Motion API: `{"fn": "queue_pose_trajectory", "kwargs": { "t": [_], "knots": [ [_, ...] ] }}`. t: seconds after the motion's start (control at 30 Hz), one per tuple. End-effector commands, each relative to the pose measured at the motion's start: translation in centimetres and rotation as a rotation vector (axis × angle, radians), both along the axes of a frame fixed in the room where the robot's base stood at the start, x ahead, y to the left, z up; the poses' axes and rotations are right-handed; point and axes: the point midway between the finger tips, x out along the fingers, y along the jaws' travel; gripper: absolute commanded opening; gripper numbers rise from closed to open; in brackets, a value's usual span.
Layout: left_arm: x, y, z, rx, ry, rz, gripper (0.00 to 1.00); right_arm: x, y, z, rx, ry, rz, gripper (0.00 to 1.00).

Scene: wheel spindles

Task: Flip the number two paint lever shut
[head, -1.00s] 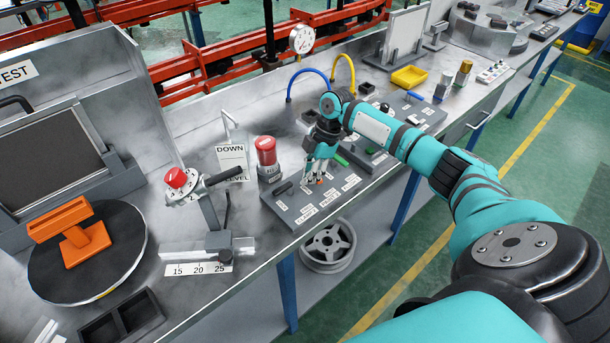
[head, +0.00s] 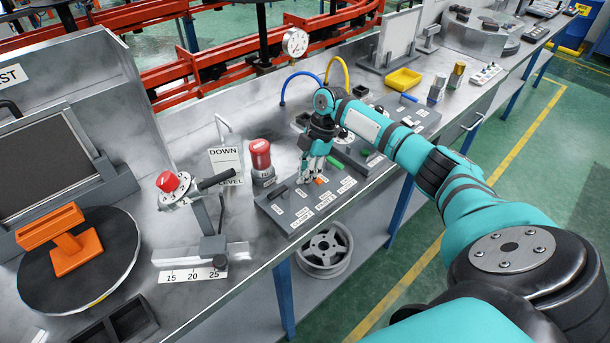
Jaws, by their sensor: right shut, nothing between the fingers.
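The grey control panel (head: 288,222) lies on the metal bench, with small levers and white labels on its top. An orange lever tip (head: 319,181) shows just right of my right gripper (head: 309,180). The label text is too small to tell which lever is the number two paint lever. My right gripper points down over the panel among the levers, its fingers shut and empty. Its fingers hide part of the lever row, and I cannot tell whether they touch a lever. My left gripper is not in view.
A red button post (head: 261,157) stands left of the panel. A red-knobbed fixture (head: 168,183) and an orange bracket on a black turntable (head: 125,262) are farther left. A second panel (head: 414,120) and a yellow tray (head: 403,79) lie beyond my right arm. A wheel (head: 325,247) rests below.

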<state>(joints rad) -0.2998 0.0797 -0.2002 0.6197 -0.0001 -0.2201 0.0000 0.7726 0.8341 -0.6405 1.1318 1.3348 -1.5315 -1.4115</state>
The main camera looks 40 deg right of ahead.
Motion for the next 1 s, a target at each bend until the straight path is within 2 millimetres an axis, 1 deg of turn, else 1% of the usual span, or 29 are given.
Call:
{"fn": "queue_pose_trajectory", "kwargs": {
  "t": [0.13, 0.23, 0.37, 0.5, 0.6, 0.7, 0.83, 1.0],
  "knots": [
    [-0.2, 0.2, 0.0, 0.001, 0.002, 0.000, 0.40, 0.0, -0.2, 0.4, 0.000, -0.001, 0.000, 0.00],
    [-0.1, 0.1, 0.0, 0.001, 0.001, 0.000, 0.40, 0.0, -0.6, 1.5, -0.001, -0.004, -0.001, 0.00],
    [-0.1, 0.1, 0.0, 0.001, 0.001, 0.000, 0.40, 0.0, -1.4, 3.9, -0.001, -0.004, -0.001, 0.00],
    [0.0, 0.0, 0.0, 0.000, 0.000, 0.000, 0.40, -0.2, -2.4, 6.8, -0.001, -0.004, 0.000, 0.00],
    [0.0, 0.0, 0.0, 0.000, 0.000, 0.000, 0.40, -0.3, -3.0, 8.6, 0.000, -0.003, 0.000, 0.00],
    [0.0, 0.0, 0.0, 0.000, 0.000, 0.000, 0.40, -0.3, -3.5, 10.0, 0.000, -0.002, -0.001, 0.00],
    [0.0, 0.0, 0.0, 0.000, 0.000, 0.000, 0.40, -0.4, -3.9, 11.0, 0.000, 0.000, 0.000, 0.00],
    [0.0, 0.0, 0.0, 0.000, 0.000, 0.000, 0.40, -0.4, -4.0, 11.4, 0.001, 0.000, 0.000, 0.00]
  ]
}}
